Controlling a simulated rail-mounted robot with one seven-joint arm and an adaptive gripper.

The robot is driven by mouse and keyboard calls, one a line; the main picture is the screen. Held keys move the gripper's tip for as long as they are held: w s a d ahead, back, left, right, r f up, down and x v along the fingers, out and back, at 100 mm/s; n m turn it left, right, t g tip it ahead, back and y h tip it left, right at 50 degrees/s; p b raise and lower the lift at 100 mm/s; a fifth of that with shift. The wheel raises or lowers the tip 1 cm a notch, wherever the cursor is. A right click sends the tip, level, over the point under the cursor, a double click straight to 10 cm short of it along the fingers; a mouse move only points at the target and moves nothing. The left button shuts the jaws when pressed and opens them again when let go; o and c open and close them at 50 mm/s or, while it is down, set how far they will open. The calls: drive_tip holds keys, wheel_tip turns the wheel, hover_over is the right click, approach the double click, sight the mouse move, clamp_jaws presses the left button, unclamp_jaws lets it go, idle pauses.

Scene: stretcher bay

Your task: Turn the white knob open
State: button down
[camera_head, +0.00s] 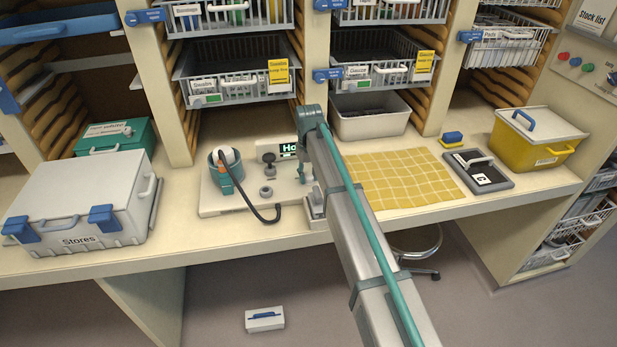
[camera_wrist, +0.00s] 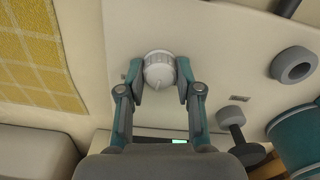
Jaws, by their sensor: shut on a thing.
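The white knob (camera_wrist: 159,71) is in the upper middle of the wrist view. It is round and ribbed, with a raised pointer on its face, and is mounted on a pale panel (camera_wrist: 215,40). My gripper (camera_wrist: 158,78) has its two teal and grey fingers on either side of the knob, shut on its rim. In the head view the knob is hidden behind my arm, at the right part of the pale unit (camera_head: 215,203) on the counter.
A grey round knob (camera_wrist: 293,65) and a dark-stemmed lever (camera_wrist: 232,120) stand beside it. A teal cup with a hose (camera_head: 226,172) is on the unit's left. A yellow checked mat (camera_head: 395,180) lies to the right. A Stores box (camera_head: 80,205) stands at left.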

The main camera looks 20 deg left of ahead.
sight(309, 175)
drive_tip(key=m, duration=0.3)
drive_tip(key=shift+m+b, duration=0.3)
drive_tip(key=shift+b, duration=0.05)
drive_tip(key=shift+m, duration=2)
drive_tip(key=c, duration=0.8)
unclamp_jaws()
drive_tip(key=shift+o, duration=0.2)
wheel_tip(309, 175, up, 12)
drive_tip(key=shift+b, duration=0.3)
drive_tip(key=shift+d, duration=0.1)
